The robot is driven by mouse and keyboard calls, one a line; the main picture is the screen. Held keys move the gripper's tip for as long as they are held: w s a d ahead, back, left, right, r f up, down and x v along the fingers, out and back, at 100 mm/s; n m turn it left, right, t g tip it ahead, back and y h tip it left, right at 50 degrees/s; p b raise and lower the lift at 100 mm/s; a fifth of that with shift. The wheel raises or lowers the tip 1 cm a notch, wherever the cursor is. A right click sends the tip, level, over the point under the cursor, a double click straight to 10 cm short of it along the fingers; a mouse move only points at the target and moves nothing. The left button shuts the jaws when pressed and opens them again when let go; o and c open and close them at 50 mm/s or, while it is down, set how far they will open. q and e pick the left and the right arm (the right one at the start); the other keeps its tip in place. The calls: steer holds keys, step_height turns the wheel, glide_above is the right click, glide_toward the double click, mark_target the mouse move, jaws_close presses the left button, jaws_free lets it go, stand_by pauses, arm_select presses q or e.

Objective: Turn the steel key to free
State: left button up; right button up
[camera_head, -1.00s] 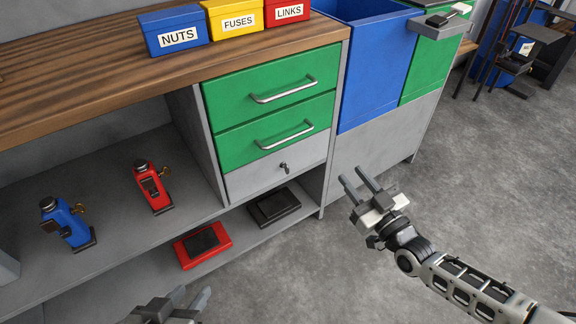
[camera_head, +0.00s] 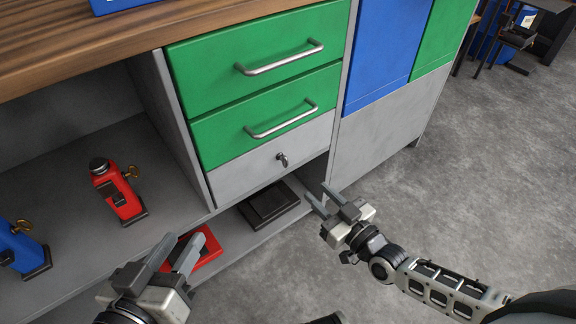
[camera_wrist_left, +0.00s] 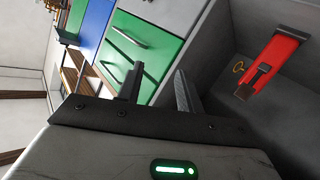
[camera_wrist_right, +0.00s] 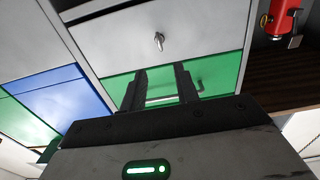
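The steel key (camera_head: 282,160) sticks out of the lock in the grey bottom drawer (camera_head: 240,180), below two green drawers. It also shows in the right wrist view (camera_wrist_right: 158,41), beyond and above the fingertips. My right gripper (camera_head: 319,194) is open and empty, to the right of and below the key in the head view, apart from it. My left gripper (camera_head: 180,248) is open and empty, low and to the left of the key, in front of the shelves. The left wrist view does not clearly show the key.
A red dynamo (camera_head: 119,192) and a blue dynamo (camera_head: 22,248), each with a brass key, stand on the left shelf. A black tray (camera_head: 268,207) and a red tray (camera_head: 207,249) lie on the low shelf. Green drawers have bar handles (camera_head: 282,60).

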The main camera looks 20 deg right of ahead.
mark_target(288, 163)
steer(key=b+x, duration=0.3)
steer(key=x, duration=0.9)
steer(key=shift+f, duration=0.1)
arm_select(q)
steer(key=shift+w+d+r+n+t+h, duration=0.2)
steer(key=shift+d+r+n+t+h, duration=0.3)
steer(key=shift+r+n+h, duration=0.3)
arm_select(e)
steer(key=shift+w, duration=0.1)
arm_select(q)
steer(key=shift+f, duration=0.15)
arm_select(e)
jaws_close()
